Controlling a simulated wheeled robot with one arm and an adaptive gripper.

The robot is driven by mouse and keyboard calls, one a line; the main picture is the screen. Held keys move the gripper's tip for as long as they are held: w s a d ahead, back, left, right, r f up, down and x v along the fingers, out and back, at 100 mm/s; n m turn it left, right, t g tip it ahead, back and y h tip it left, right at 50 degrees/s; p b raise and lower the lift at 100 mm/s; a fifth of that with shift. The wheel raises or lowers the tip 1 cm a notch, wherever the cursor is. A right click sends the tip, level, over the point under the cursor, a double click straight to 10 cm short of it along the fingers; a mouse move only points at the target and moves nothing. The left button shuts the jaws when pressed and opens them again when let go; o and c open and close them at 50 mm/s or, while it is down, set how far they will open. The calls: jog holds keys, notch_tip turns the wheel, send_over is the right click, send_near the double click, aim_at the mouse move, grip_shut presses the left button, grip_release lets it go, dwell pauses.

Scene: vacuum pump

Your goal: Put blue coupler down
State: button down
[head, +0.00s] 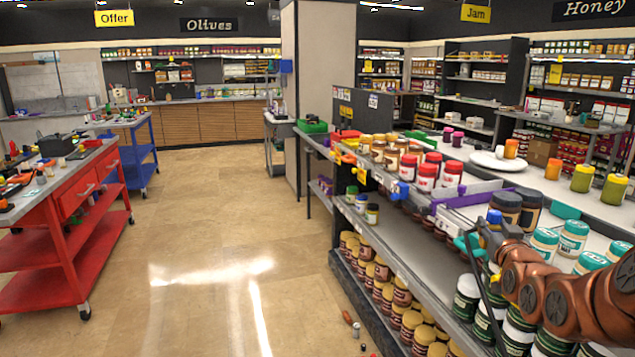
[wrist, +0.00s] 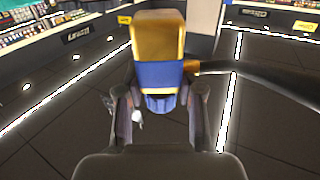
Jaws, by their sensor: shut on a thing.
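My gripper (wrist: 160,103) is shut on the blue coupler (wrist: 160,75) in the wrist view. The coupler shows as a blue band with a darker blue ribbed end between the fingers. A tall gold-yellow block (wrist: 158,37) stands beyond the band; I cannot tell whether it is part of the coupler. In the head view a small blue piece (head: 494,216) shows at the end of my copper-coloured arm, probably the coupler, above the right shelf. The fingers are too small and overlapped there to make out clearly.
A long shelf counter (head: 425,240) with several jars runs along the right, close to my arm. Dark-lidded jars (head: 507,208) and teal-lidded jars (head: 573,238) stand near it. A red cart (head: 85,205) with tools is at left, a blue cart (head: 140,155) behind. The floor between is open.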

jog(key=w+a+f+n+y+p, duration=0.1)
jog(key=w+a, duration=0.4)
jog(key=a, duration=0.6)
jog(key=w+a+f+n+y+p, duration=0.1)
jog(key=w+a, duration=0.4)
jog(key=a, duration=0.5)
jog(key=shift+a+f+y+p, duration=0.35)
jog(key=shift+f+y, duration=0.3)
jog(key=shift+y, duration=0.05)
jog(key=s+d+r+h+b, duration=0.1)
jog(key=s+d, duration=0.2)
jog(key=d, duration=0.4)
jog(key=s+d+r+m+h+b, duration=0.1)
jog(key=s+d, duration=0.3)
jog(key=d, duration=0.4)
jog(key=s+d+r+m+h+b, duration=0.1)
jog(key=s+d, duration=0.3)
jog(key=d, duration=0.4)
jog(key=shift+r+h, duration=0.15)
jog(key=shift+h, duration=0.25)
jog(key=s+d+r+m+h+b, duration=0.1)
jog(key=s+d+r, duration=0.1)
jog(key=s+d, duration=0.3)
jog(key=s+d+r+m+g+h+b, duration=0.1)
jog(key=s+d, duration=0.5)
jog(key=s, duration=0.7)
jog(key=shift+s+d+r+h+b, duration=0.2)
jog(key=shift+r+h+b, duration=0.3)
jog(key=shift+r+b, duration=0.35)
